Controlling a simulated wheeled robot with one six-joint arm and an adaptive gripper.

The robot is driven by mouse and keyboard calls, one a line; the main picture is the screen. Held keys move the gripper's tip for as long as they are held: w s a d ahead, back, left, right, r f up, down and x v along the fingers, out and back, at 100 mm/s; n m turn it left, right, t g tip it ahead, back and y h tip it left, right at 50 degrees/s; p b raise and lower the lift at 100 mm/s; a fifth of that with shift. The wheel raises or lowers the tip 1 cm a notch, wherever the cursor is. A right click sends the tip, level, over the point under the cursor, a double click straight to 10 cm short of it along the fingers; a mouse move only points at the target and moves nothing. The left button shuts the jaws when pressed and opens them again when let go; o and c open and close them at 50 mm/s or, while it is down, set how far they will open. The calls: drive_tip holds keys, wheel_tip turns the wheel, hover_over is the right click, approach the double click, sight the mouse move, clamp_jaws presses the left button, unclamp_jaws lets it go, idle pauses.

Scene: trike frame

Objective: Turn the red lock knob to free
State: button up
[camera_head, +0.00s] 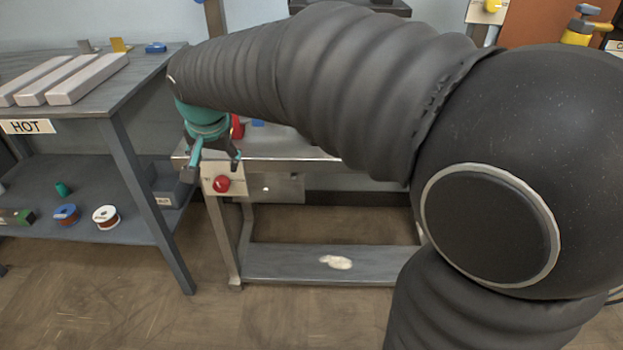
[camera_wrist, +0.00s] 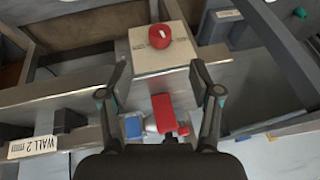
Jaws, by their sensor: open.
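The red lock knob (camera_head: 222,184) is round and sits on a pale plate (camera_head: 209,171) on the front of the metal bench. In the wrist view the knob (camera_wrist: 159,36) is at the top middle, with a pale mark on its face. My gripper (camera_head: 213,172) is above and close to the knob in the head view. In the wrist view my gripper (camera_wrist: 160,78) has its two fingers spread wide apart, with nothing between the tips. The knob lies beyond the fingertips, apart from them. My arm hides part of the bench in the head view.
A red block-like part (camera_wrist: 164,114) and a blue piece (camera_wrist: 133,126) lie on the bench below the fingers. A label reading WALL 2 (camera_wrist: 38,143) is at left. A shelf table with a HOT label (camera_head: 27,127) stands left of the bench.

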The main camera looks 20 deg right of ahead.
drive_tip(key=s+d+r+n+p, duration=0.1)
drive_tip(key=s+d+r+p, duration=0.1)
drive_tip(key=s+d, duration=0.5)
drive_tip(key=s+d+r+n+p, duration=0.2)
drive_tip(key=s+d+p, duration=0.1)
drive_tip(key=s+d, duration=0.4)
drive_tip(key=shift+s+r, duration=0.25)
drive_tip(key=shift+s, duration=1.65)
